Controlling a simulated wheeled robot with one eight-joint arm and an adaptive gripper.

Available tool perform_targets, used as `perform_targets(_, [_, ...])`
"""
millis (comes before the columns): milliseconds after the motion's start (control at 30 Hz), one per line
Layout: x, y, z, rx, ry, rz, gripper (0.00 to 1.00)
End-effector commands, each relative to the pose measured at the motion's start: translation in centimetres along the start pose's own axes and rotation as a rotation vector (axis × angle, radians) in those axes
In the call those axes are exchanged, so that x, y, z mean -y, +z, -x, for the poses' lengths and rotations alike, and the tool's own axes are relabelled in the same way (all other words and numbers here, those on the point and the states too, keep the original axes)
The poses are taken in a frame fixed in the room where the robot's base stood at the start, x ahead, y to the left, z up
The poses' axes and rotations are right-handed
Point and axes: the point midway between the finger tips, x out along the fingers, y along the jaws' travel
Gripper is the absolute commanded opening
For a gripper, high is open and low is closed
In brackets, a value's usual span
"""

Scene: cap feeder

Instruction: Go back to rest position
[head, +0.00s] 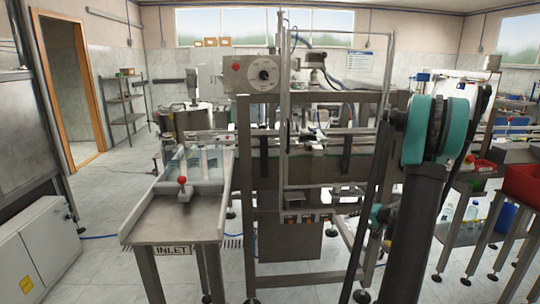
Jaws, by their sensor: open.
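My arm, dark with teal joint bands, stands at the right of the head view in front of the cap feeder machine. Its upper links are folded close together, and a smaller teal part shows behind the lower link. My gripper cannot be made out in this view, and nothing held shows. The cap feeder machine (310,99) stands in the middle, with a dial panel (263,74) at its upper left. A metal inlet table (170,222) marked INLET juts towards me, with a red knob (182,180) on it.
A white cabinet (40,245) stands at the left. A red bin (522,184) sits on a metal stand at the right edge, with bottles (446,212) on a low shelf nearby. Tiled floor (115,205) is clear between the cabinet and the inlet table.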

Motion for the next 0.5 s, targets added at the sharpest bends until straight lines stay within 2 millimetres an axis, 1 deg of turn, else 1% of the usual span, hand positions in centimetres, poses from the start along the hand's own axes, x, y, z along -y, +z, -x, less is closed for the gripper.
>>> perform_targets(33, [1.5, 2.0, 0.6, 0.027, 0.024, 0.033, 0.42])
perform_targets(167, [4.0, 6.6, 2.1, 0.085, 0.094, 0.113, 0.42])
perform_targets(200, [4.6, 8.1, 2.6, 0.102, 0.115, 0.138, 0.42])
perform_targets(333, [6.0, 12.8, 4.6, 0.152, 0.183, 0.222, 0.42])
perform_targets(500, [6.6, 18.7, 7.6, 0.208, 0.272, 0.339, 0.42])
